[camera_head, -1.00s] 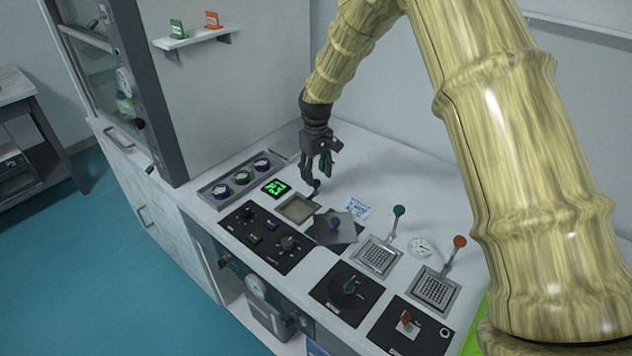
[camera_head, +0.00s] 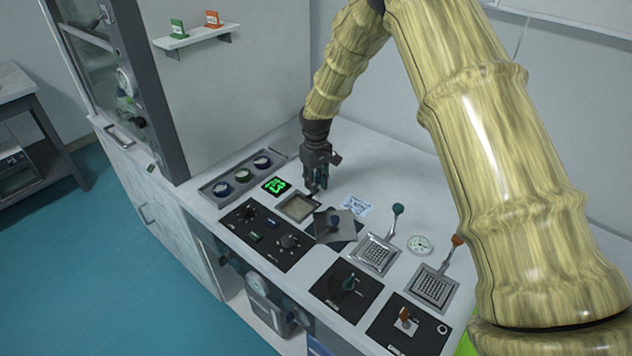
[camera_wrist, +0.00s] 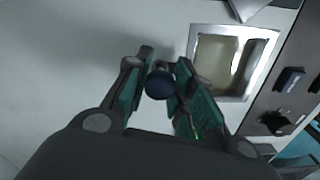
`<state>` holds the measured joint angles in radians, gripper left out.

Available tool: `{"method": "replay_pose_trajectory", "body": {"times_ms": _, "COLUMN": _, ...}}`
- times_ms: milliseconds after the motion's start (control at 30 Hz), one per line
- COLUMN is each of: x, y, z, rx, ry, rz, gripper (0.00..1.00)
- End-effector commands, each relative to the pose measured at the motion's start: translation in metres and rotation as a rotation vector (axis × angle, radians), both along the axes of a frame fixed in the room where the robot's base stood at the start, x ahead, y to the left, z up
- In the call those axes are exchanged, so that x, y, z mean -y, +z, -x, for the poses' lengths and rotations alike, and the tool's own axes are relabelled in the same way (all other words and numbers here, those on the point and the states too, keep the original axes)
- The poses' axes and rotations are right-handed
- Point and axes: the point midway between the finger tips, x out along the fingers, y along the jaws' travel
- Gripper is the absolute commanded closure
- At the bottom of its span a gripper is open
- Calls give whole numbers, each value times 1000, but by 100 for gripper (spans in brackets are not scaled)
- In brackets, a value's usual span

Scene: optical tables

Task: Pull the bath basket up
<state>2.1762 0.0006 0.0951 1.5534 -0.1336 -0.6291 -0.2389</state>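The bath (camera_head: 297,207) is a small square metal-rimmed tank with pale tan liquid, set in the bench top. It also shows in the wrist view (camera_wrist: 232,62). The bath basket's handle ends in a dark blue ball knob (camera_wrist: 160,84). The knob sits between my gripper's teal pads, which lie close against both sides of it. My gripper (camera_head: 317,188) points down just behind the bath in the head view and appears shut on the knob. The rest of the basket is hidden.
A green display (camera_head: 276,186) and a rack of round pots (camera_head: 242,176) stand left of the bath. A black control panel (camera_head: 263,236) is in front. Two levers stand farther right.

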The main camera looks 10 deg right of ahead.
Motion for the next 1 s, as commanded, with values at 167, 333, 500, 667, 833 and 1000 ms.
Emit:
{"method": "replay_pose_trajectory", "body": {"times_ms": 167, "x": 0, "y": 0, "z": 0, "rx": 0, "ry": 0, "rz": 0, "gripper": 100}}
{"method": "replay_pose_trajectory", "body": {"times_ms": 333, "x": 0, "y": 11, "z": 0, "rx": 1, "ry": 0, "rz": 1, "gripper": 100}}
{"method": "replay_pose_trajectory", "body": {"times_ms": 500, "x": 1, "y": 44, "z": -1, "rx": 4, "ry": -1, "rz": 1, "gripper": 100}}
{"method": "replay_pose_trajectory", "body": {"times_ms": 667, "x": 1, "y": 66, "z": -1, "rx": 2, "ry": -1, "rz": 0, "gripper": 100}}
{"method": "replay_pose_trajectory", "body": {"times_ms": 833, "x": 1, "y": 66, "z": -1, "rx": 2, "ry": -1, "rz": 0, "gripper": 100}}
{"method": "replay_pose_trajectory", "body": {"times_ms": 1000, "x": 1, "y": 67, "z": -2, "rx": 4, "ry": -1, "rz": 1, "gripper": 67}}
